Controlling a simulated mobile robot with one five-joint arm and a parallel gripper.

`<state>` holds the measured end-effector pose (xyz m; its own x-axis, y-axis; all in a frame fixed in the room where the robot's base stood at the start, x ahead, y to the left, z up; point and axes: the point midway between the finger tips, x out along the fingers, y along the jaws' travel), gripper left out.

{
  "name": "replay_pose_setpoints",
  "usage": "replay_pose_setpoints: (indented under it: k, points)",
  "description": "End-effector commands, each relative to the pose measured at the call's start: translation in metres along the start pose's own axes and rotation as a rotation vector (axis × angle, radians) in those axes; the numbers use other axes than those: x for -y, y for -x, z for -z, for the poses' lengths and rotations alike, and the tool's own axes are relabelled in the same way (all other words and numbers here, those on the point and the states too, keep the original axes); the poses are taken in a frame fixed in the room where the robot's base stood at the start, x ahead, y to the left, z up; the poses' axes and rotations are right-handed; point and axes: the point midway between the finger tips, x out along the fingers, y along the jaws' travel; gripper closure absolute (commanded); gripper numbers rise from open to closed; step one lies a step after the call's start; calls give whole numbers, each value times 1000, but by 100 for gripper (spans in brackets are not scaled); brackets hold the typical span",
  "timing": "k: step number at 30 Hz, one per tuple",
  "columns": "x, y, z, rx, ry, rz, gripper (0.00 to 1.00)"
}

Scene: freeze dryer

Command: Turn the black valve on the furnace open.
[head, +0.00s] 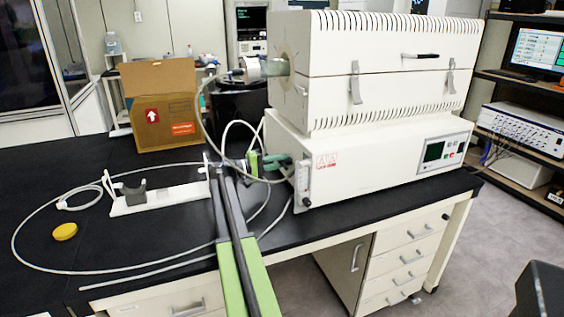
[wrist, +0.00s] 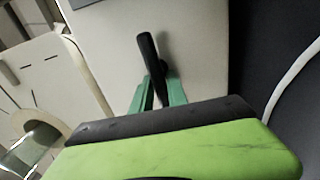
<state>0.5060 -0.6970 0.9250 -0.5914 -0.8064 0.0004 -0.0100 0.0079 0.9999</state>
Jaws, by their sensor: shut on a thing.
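The black valve (wrist: 150,58) shows in the wrist view as a dark handle against the pale furnace wall (wrist: 200,45). My gripper (wrist: 160,84) has its green fingers on either side of the handle's lower part and is shut on it. The handle stands nearly upright in this view, leaning slightly. In the head view the white furnace (head: 365,160) stands on the black bench, and my gripper (head: 282,162) is at its lower left end. The valve cannot be made out there, as the fingers cover that spot.
A pale hose (head: 225,130) loops close to my gripper. On the bench to the left are a white stand (head: 160,198), a yellow disc (head: 65,231), a long pale tube (head: 30,265) and a cardboard box (head: 160,102). The bench front left is mostly clear.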

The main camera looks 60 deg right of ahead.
Motion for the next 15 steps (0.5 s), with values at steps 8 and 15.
replay_pose_setpoints:
  k: [8,15]
  points:
    - [2,0,-3,8,-4,7,100]
    - [2,0,-3,8,-3,5,65]
